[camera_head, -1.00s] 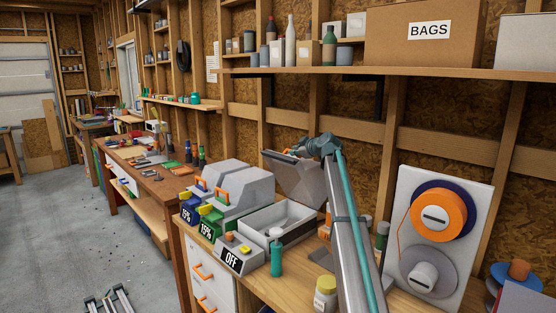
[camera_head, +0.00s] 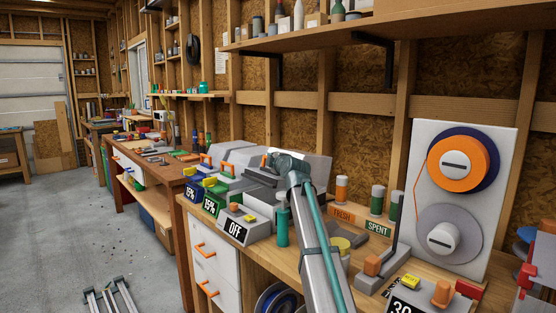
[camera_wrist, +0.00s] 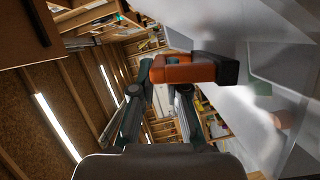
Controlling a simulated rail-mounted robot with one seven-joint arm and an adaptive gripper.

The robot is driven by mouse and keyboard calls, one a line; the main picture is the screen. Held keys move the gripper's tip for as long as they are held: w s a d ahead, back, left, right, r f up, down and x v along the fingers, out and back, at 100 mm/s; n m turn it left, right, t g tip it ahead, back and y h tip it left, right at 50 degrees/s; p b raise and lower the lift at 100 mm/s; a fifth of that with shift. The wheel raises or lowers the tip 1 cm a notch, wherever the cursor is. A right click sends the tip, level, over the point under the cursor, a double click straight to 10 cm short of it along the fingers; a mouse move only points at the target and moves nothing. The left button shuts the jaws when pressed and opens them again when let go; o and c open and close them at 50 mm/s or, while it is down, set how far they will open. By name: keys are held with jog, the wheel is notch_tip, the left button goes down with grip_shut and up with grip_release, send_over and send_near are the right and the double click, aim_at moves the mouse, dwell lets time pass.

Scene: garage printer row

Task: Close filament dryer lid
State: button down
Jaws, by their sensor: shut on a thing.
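The dryer marked OFF (camera_head: 237,228) is the nearest of the row of dryers on the bench. Its grey lid (camera_head: 318,168) is tilted lower over the box, largely hidden behind my gripper and arm; I cannot tell how much gap is left. My gripper (camera_head: 276,160) is at the lid's front edge. In the wrist view my gripper (camera_wrist: 160,95) is shut on the orange lid handle (camera_wrist: 190,69), which has a black end. The pale translucent lid surface (camera_wrist: 245,105) fills the right of that view.
Two more dryers marked 15% (camera_head: 210,204) stand to the left, lids down. A teal bottle (camera_head: 282,222) stands close in front, beside my arm. Right of my arm are FRESH (camera_head: 342,213) and SPENT (camera_head: 377,228) holders and a spool panel (camera_head: 460,200). A shelf (camera_head: 300,38) runs above.

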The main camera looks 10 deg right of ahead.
jog(key=shift+s+a+f+b, duration=0.2)
jog(key=shift+a+f+b, duration=0.1)
jog(key=shift+f, duration=0.35)
jog(key=shift+s+a+f+b, duration=0.15)
jog(key=shift+a+f+b, duration=0.15)
jog(key=shift+f, duration=0.35)
jog(key=c, duration=1.2)
grip_release()
jog(key=shift+d, duration=0.1)
jog(key=s, duration=0.4)
jog(key=s+d, duration=0.1)
jog(key=s, duration=0.3)
jog(key=s+r, duration=0.1)
jog(key=s, duration=0.2)
jog(key=shift+s+d+r, duration=0.1)
jog(key=shift+s+d, duration=0.05)
jog(key=shift+s, duration=0.25)
